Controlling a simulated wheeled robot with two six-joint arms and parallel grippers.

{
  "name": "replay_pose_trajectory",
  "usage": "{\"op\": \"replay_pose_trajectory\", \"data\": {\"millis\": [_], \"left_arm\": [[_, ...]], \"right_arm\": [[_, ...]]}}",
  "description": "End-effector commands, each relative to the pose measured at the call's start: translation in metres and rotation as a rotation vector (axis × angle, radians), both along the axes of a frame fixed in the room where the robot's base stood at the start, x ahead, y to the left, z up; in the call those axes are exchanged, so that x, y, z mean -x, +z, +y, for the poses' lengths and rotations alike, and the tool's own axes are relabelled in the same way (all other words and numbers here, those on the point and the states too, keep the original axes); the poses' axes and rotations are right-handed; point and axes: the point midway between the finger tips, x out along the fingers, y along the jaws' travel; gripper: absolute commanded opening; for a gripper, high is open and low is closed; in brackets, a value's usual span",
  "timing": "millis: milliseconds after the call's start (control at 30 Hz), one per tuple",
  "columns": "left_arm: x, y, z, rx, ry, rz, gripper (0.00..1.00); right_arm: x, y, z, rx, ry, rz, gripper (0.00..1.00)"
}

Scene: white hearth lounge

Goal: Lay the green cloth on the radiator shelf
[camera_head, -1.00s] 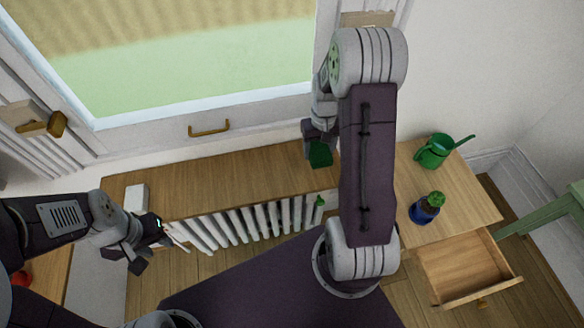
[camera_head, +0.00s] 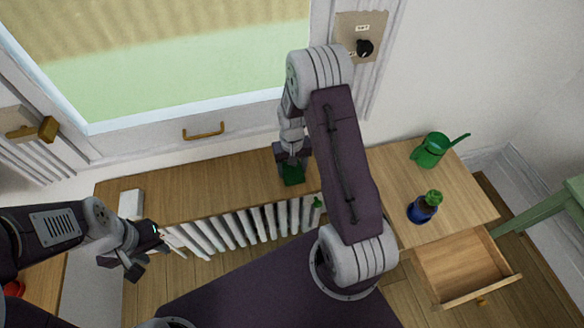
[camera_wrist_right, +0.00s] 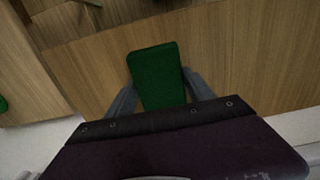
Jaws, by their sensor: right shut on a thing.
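The green cloth is a small, dark green folded block in the head view (camera_head: 292,175) and the right wrist view (camera_wrist_right: 157,75). My right gripper (camera_head: 291,168) is shut on it, with one grey finger on each side in the wrist view. The cloth is over the wooden radiator shelf (camera_head: 220,186), towards its right part. I cannot tell whether its underside touches the wood. My left gripper (camera_head: 148,250) is at the shelf's left front, beside the radiator, and I see no thing in it; its fingers are too unclear to judge.
The white radiator (camera_head: 235,226) stands under the shelf. A green watering can (camera_head: 430,151) and a blue bottle with a green top (camera_head: 423,208) stand on the cabinet at right. Its drawer (camera_head: 462,268) is open. The shelf left of the cloth is clear.

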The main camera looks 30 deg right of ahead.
Motion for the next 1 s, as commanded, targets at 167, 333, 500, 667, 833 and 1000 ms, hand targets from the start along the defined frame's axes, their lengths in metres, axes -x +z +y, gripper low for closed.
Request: {"op": "replay_pose_trajectory", "data": {"millis": [167,333,500,667,833,1000], "left_arm": [[0.0,-0.004,0.0,0.0,0.0,0.0,0.36],[0.0,-0.003,0.0,0.0,0.0,0.0,0.36],[0.0,-0.003,0.0,0.0,0.0,0.0,0.36],[0.0,-0.004,0.0,0.0,0.0,0.0,0.36],[0.0,0.002,0.0,0.0,0.0,0.0,0.36],[0.0,0.007,0.0,0.0,0.0,0.0,0.36]], "right_arm": [[0.0,-0.007,0.0,0.0,0.0,0.001,0.1],[0.001,-0.006,0.0,0.0,0.0,0.002,0.83],[0.001,-0.007,0.0,-0.001,0.0,0.003,0.83],[0.001,-0.007,0.0,-0.001,0.001,0.004,0.83],[0.001,0.004,0.0,0.0,0.001,0.002,0.83],[-0.001,0.048,0.0,0.001,0.001,-0.005,0.83]]}}
